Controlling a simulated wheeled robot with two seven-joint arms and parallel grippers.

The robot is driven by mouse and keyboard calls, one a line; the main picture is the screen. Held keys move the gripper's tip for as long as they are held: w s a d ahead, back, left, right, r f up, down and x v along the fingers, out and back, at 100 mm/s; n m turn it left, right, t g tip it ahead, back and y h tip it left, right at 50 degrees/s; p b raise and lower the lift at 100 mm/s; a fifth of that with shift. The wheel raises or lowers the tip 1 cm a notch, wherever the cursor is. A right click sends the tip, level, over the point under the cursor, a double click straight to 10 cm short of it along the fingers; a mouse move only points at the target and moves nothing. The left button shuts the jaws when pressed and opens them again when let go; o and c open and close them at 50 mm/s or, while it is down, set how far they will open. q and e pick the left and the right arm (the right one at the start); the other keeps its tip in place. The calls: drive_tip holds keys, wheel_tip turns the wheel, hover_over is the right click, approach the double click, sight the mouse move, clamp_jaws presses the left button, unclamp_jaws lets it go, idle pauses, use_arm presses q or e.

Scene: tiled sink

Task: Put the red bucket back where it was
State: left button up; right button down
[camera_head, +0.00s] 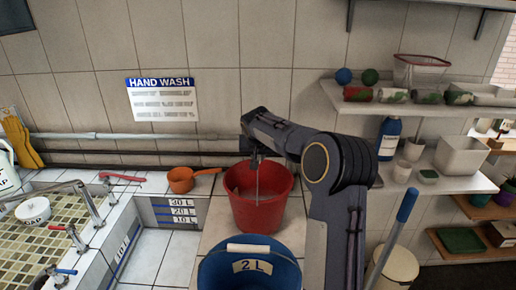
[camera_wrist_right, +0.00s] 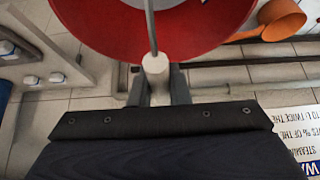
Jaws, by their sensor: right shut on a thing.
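The red bucket (camera_head: 262,215) is upright near the middle of the head view, behind the blue bucket. Its wire handle stands up, and my right gripper (camera_head: 256,156) is above its opening. In the right wrist view, the fingers of my right gripper (camera_wrist_right: 158,86) are shut on the white grip of the handle (camera_wrist_right: 154,64). The red bucket (camera_wrist_right: 95,22) fills the top of that view. I cannot tell whether its base touches the tiled surface. My left gripper is not in view.
A blue bucket (camera_head: 222,272) marked 2 L stands in front. An orange dipper (camera_head: 181,180) lies left of the red bucket, beside the sink basin (camera_head: 165,214). Shelves (camera_head: 462,180) with containers stand at right. A cream bin (camera_head: 398,268) and blue-handled pole (camera_head: 393,237) are at lower right.

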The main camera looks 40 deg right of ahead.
drive_tip(key=shift+w, duration=0.15)
drive_tip(key=shift+f, duration=0.15)
drive_tip(key=c, duration=1.6)
unclamp_jaws()
drive_tip(key=shift+f, duration=0.25)
drive_tip(key=shift+o, duration=1.2)
drive_tip(key=shift+s+a, duration=0.1)
drive_tip(key=shift+s, duration=0.1)
drive_tip(key=b+v, duration=0.2)
drive_tip(key=v, duration=1)
